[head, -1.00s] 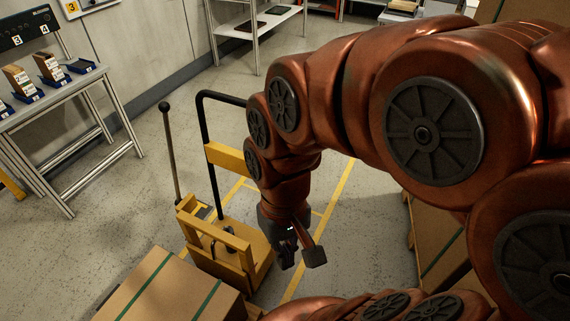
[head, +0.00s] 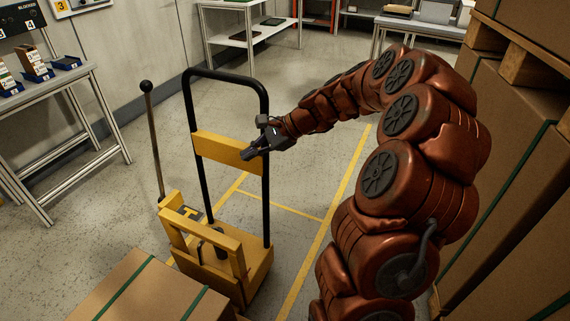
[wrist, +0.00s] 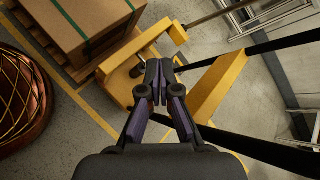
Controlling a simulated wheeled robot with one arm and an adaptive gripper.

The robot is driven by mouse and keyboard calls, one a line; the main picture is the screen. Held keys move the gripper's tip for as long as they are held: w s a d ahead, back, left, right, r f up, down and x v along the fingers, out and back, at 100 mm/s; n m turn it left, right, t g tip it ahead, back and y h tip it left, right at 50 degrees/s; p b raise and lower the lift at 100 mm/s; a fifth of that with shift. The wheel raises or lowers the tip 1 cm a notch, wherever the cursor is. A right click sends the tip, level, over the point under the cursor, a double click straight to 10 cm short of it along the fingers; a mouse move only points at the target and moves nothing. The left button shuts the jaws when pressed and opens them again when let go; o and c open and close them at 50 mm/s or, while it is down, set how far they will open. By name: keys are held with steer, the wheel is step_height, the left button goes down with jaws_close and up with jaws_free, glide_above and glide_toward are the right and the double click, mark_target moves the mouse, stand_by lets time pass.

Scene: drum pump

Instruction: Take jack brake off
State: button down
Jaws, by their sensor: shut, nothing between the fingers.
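The yellow jack (head: 248,290) stands on the floor left of centre in the head view, with a tall black handle frame (head: 266,195) and a yellow crossbar (head: 215,148). A long thin lever with a black knob (head: 154,150) rises at its left side. I cannot tell which part is the brake. My gripper (head: 246,155) is shut and empty, in front of or beside the crossbar's right end; contact is unclear. In the wrist view the shut fingers (wrist: 154,82) point toward the jack's yellow base (wrist: 118,88), with the crossbar (wrist: 216,84) to their right.
A strapped carton (head: 150,290) stands against the jack's near left. Stacked cartons (head: 510,150) fill the right side. A workbench with bins (head: 50,110) is at left and a white shelf (head: 240,35) behind. Floor with yellow lines (head: 340,205) is clear right of the jack.

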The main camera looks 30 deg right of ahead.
steer(key=w+d+f+m+t+h+b, duration=0.1)
steer(key=d+f+m, duration=0.4)
steer(key=d, duration=0.6)
steer(key=w+d+f+m+t+h+b, duration=0.2)
steer(key=d+f+m+t+b, duration=0.2)
steer(key=d+f, duration=0.5)
steer(key=d+m, duration=0.1)
steer(key=d, duration=0.2)
steer(key=shift+d+b, duration=0.25)
steer(key=shift+b, duration=0.1)
steer(key=shift+w+f, duration=0.15)
steer(key=b+x, duration=0.2)
steer(key=x, duration=0.7)
steer(key=shift+w+a+r+b, duration=0.15)
steer(key=shift+a+r, duration=0.05)
steer(key=shift+r, duration=0.4)
steer(key=shift+w+a+r+b, duration=0.15)
steer(key=shift+a+r, duration=0.1)
steer(key=shift+r, duration=0.35)
steer(key=shift+w+a+r+b, duration=0.15)
steer(key=shift+a+r, duration=0.05)
steer(key=shift+r, duration=0.4)
